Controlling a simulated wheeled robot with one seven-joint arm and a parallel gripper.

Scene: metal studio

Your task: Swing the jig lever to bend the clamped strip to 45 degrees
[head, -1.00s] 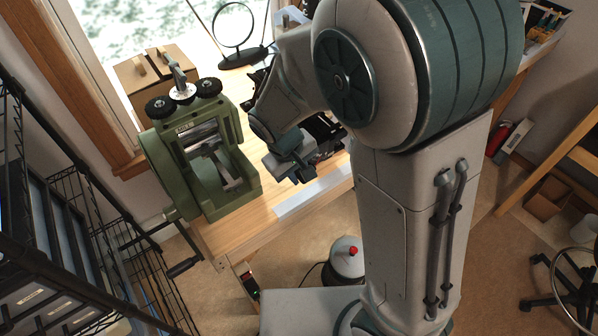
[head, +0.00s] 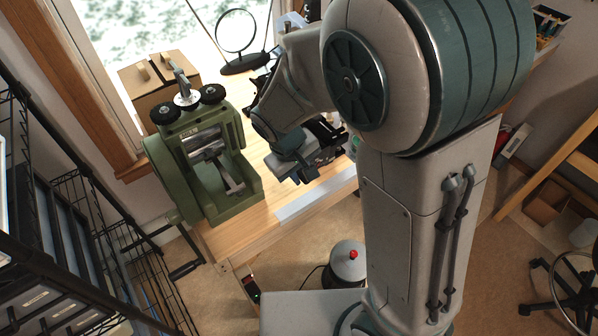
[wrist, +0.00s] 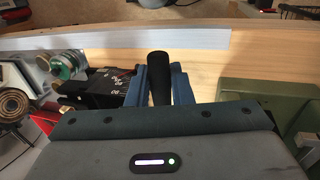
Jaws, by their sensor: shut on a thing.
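My gripper (wrist: 159,88) has two blue fingers, closed on an upright black lever handle (wrist: 159,70) in the wrist view. The black jig (wrist: 88,90) with white angle marks, 90 and 60 among them, lies just left of the fingers. Its lever's lower part is hidden by my gripper body. I cannot make out the clamped strip or its bend angle. In the head view my gripper body (head: 298,160) is low over the bench, and my arm hides most of the jig.
A green rolling mill (head: 238,200) stands left of my gripper; its green side shows at right in the wrist view (wrist: 250,92). A flat pale bar (head: 318,193) lies along the bench (head: 240,232) front edge. Behind are a round mirror (head: 236,32) and a wooden box (head: 143,92).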

